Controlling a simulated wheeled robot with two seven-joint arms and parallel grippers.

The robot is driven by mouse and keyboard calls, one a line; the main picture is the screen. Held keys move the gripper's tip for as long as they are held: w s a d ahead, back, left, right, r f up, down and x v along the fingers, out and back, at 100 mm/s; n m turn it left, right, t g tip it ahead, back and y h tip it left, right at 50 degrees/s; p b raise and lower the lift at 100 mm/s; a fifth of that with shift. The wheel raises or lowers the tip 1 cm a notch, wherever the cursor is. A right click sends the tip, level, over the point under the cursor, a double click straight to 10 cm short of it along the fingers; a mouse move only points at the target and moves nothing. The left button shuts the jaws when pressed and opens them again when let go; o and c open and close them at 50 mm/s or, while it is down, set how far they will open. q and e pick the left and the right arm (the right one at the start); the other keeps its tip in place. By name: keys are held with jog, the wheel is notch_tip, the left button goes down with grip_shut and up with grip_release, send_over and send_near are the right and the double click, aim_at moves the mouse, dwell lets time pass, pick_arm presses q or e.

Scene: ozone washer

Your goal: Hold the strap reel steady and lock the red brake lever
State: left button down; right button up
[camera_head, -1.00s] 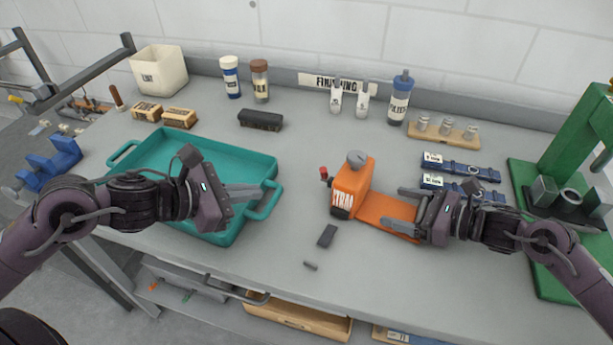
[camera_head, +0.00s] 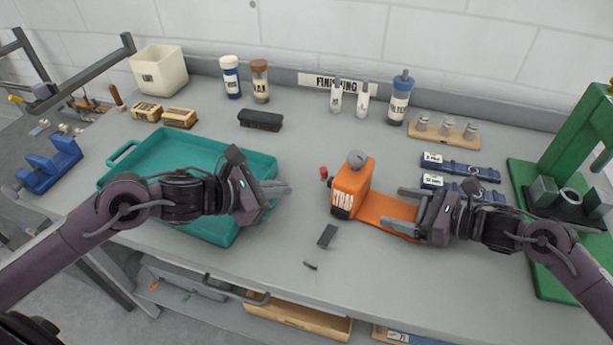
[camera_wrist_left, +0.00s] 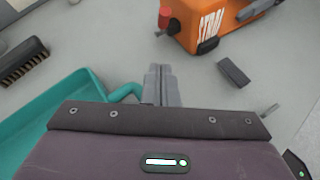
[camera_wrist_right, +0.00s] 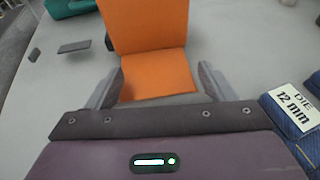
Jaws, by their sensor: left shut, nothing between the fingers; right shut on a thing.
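The orange strap reel (camera_head: 352,187) stands upright on the bench with a flat base plate reaching right; it also shows in the left wrist view (camera_wrist_left: 207,22) and right wrist view (camera_wrist_right: 146,28). The red brake lever (camera_head: 324,172) sticks out on its left side and shows in the left wrist view (camera_wrist_left: 165,17). My right gripper (camera_head: 404,210) is shut on the base plate, one finger along each side. My left gripper (camera_head: 287,188) is shut and empty, left of the reel; its fingertips point toward the lever, a short gap away.
A teal tray (camera_head: 125,167) lies under my left arm. A dark block (camera_head: 327,236) and a small dark piece (camera_head: 310,265) lie in front of the reel. Blue die cases (camera_head: 460,168) and a green press (camera_head: 560,150) stand right. Bottles and brushes line the back.

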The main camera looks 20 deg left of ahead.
aim_at(324, 173)
pick_arm(q)
jog(key=w+d, duration=0.3)
jog(key=shift+w+d+f, duration=0.25)
jog(key=shift+w, duration=0.1)
jog(key=shift+w+d+r, duration=0.15)
jog(key=shift+w+d, duration=0.35)
jog(key=shift+d, duration=0.05)
jog(key=shift+w+r, duration=0.1)
